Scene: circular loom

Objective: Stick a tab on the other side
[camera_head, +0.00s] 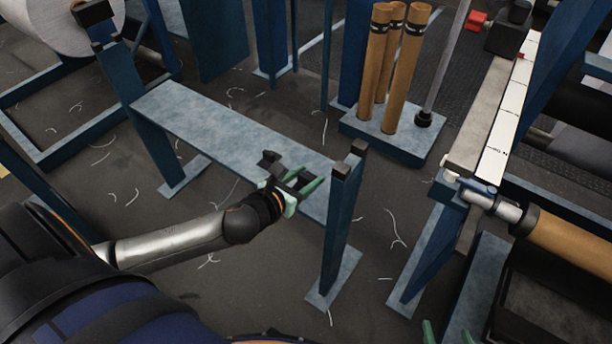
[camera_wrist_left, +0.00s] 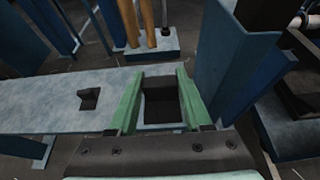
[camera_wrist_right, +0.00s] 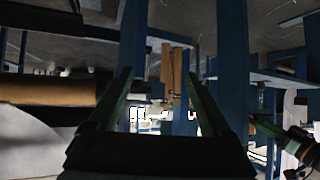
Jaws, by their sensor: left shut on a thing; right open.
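My left gripper (camera_head: 300,181) is over the grey-blue bench, near the post at its right end. Its green fingers are shut on a dark block (camera_wrist_left: 162,103), which shows between them in the left wrist view. I cannot tell whether a tab is on it. A small dark angular piece (camera_wrist_left: 88,98) sits on the bench beyond the fingers, to the left. My right gripper (camera_wrist_right: 160,85) is open and empty in the right wrist view. Only its green tips show at the bottom edge of the head view. I cannot make out a tab for certain.
The bench (camera_head: 220,122) runs between blue posts. Brown tubes (camera_head: 400,70) stand on a blue base behind it. A long pale strip (camera_head: 512,95) and a brown roller (camera_head: 575,240) are at the right. A white roll (camera_head: 65,25) is at top left. Threads litter the floor.

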